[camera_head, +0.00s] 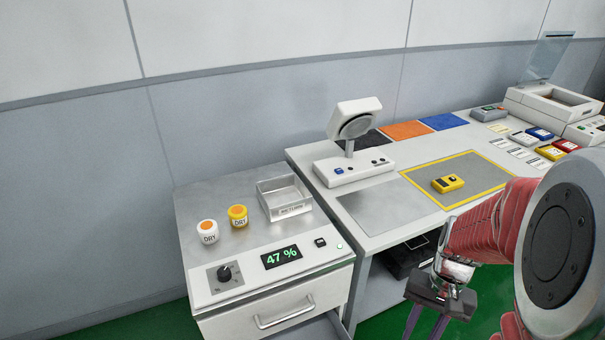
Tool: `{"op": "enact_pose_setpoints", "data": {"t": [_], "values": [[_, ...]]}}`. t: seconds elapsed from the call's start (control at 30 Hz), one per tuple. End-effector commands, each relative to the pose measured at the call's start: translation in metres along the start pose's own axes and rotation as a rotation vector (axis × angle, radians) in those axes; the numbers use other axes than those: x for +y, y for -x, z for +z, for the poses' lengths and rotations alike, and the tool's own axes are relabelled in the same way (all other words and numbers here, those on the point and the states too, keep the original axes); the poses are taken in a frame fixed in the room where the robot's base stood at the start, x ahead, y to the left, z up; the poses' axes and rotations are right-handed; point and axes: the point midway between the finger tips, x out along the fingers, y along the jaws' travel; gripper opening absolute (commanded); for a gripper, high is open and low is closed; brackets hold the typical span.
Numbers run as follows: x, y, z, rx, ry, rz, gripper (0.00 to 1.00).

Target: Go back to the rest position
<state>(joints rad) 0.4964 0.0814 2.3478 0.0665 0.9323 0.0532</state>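My gripper (427,326) hangs at the bottom of the view, right of the drawer cabinet and in front of the long bench. It points down, with green floor below and behind it. Its two dark fingers stand apart with a gap between them, and nothing shows in the gap. The lower ends of the fingers are cut off by the bottom edge. My red-sleeved arm fills the lower right and hides part of the bench's front.
The bench holds a lamp-like device (354,118), a yellow device (447,184) inside a yellow outline, and coloured items at right.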

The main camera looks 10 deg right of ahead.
Motion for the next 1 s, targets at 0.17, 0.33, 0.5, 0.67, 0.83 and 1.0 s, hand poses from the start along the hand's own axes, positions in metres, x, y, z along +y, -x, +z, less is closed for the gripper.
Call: {"op": "enact_pose_setpoints", "data": {"t": [0.17,0.33,0.5,0.67,0.83,1.0], "values": [[-0.016,0.027,0.009,0.097,0.101,0.017,0.3],[-0.03,0.05,0.019,0.186,0.188,0.03,0.3],[-0.045,0.072,0.032,0.276,0.264,0.036,0.3],[-0.058,0.091,0.046,0.358,0.327,0.035,0.3],[-0.071,0.111,0.063,0.445,0.395,0.028,0.3],[-0.086,0.132,0.081,0.534,0.463,0.008,0.3]]}}
